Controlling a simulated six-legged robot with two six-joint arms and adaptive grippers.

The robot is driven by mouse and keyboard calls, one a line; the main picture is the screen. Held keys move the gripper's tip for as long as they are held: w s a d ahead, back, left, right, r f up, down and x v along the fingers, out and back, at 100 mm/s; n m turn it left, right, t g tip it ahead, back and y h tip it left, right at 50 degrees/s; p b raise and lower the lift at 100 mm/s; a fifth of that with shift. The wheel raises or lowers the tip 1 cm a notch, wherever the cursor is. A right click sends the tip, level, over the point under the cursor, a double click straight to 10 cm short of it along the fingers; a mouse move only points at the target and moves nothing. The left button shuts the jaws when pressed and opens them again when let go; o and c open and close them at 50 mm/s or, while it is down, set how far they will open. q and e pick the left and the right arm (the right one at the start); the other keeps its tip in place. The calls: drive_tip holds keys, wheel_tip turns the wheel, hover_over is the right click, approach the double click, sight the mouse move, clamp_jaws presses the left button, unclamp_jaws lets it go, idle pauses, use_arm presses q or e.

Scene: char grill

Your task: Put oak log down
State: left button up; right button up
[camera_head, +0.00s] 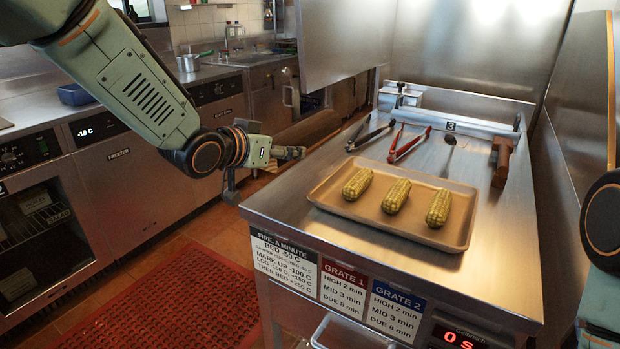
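The oak log (312,130) is a brown, rounded length of wood, just left of the steel grill station's back left edge. My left gripper (262,168) is at the log's near side, with its fingers around it. It appears shut on the log and holds it off the floor, though the gripper and wrist hide part of the contact. My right gripper is out of view; only part of my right arm shows at the right edge. The grill station's steel top (490,255) is partly bare.
A tan tray (335,206) with corn cobs (396,196) sits on the station. Behind it lie black tongs (370,136), red tongs (409,146), a dark utensil (449,150) and a brown block-like object (502,160). A red floor mat (185,310) lies at lower left.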

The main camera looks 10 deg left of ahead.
sight(284, 196)
use_arm(q)
drive_tip(key=f, duration=0.2)
drive_tip(key=f+b, duration=0.1)
drive_tip(key=f, duration=0.1)
drive_tip(key=shift+s+d, duration=0.1)
drive_tip(key=shift+d, duration=0.25)
drive_tip(key=shift+a+f, duration=0.25)
drive_tip(key=shift+f, duration=0.25)
wheel_tip(284, 196, down, 2)
drive_tip(key=shift+f+b, duration=0.1)
drive_tip(key=shift+b, duration=0.45)
drive_tip(key=shift+d+f, duration=0.15)
drive_tip(key=shift+f, duration=0.3)
drive_tip(key=o, duration=1.2)
drive_tip(key=shift+f, duration=0.15)
drive_tip(key=o, duration=0.4)
